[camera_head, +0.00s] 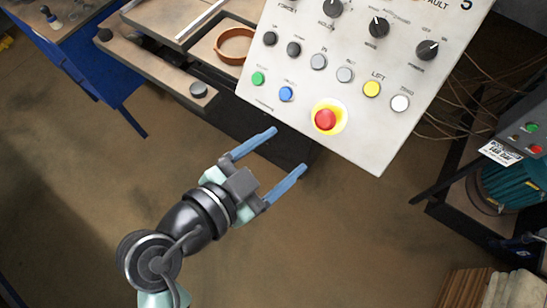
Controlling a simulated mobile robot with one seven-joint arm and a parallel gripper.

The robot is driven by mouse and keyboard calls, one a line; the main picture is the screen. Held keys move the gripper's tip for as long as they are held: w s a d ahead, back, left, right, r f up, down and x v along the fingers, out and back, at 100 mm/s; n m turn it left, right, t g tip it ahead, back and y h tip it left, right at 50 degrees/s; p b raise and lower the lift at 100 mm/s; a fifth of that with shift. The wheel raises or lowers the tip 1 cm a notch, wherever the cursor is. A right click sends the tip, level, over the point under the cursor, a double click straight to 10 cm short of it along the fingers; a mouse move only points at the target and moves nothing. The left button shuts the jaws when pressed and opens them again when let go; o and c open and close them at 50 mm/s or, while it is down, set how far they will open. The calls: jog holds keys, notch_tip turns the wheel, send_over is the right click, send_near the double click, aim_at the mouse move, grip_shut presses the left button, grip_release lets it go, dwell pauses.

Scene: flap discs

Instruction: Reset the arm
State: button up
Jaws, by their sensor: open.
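My gripper (279,151) is in the middle of the head view, with two blue fingers spread wide apart and nothing between them. My arm comes up from the lower left and its dark wrist joint shows below the gripper. The fingers point up and right, toward the lower edge of a tilted white control panel (290,102). In the picture the fingertips lie just below that panel; how far apart they are in depth I cannot tell.
The panel carries a red emergency button (325,120) on a yellow base, a yellow button (372,89), and several knobs. A blue cabinet (75,70) is upper left. Open floor (330,240) lies below.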

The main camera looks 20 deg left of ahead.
jog(key=shift+s+a+r, duration=0.25)
jog(key=shift+s, duration=0.25)
